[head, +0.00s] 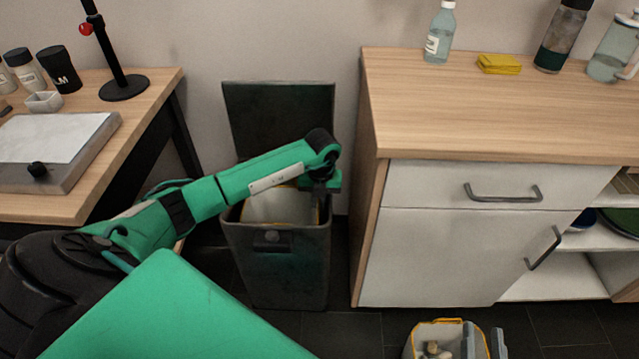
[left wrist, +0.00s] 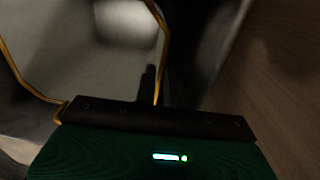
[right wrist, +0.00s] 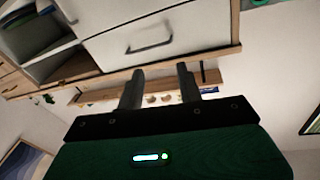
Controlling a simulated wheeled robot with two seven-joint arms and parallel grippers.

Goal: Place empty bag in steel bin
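The dark steel bin (head: 290,268) stands on the floor between the table and the cabinet. Its lid (head: 280,115) is open against the wall. A pale bag with a yellow rim (head: 270,207) sits inside the bin's opening and looks empty. It also shows in the left wrist view (left wrist: 75,55). My left gripper (head: 322,190) is at the bin's right side. Its fingers (left wrist: 156,86) are close together with the yellow rim between them. My right gripper (head: 483,342) is low in front of the cabinet. Its fingers (right wrist: 161,88) are apart, with nothing clearly held.
Another yellow-rimmed bag (head: 436,338) with things in it is at the bottom edge, beside my right gripper. The cabinet (head: 440,255) stands close to the bin's right. The table (head: 150,90) is at left. Dark floor (head: 350,335) shows between.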

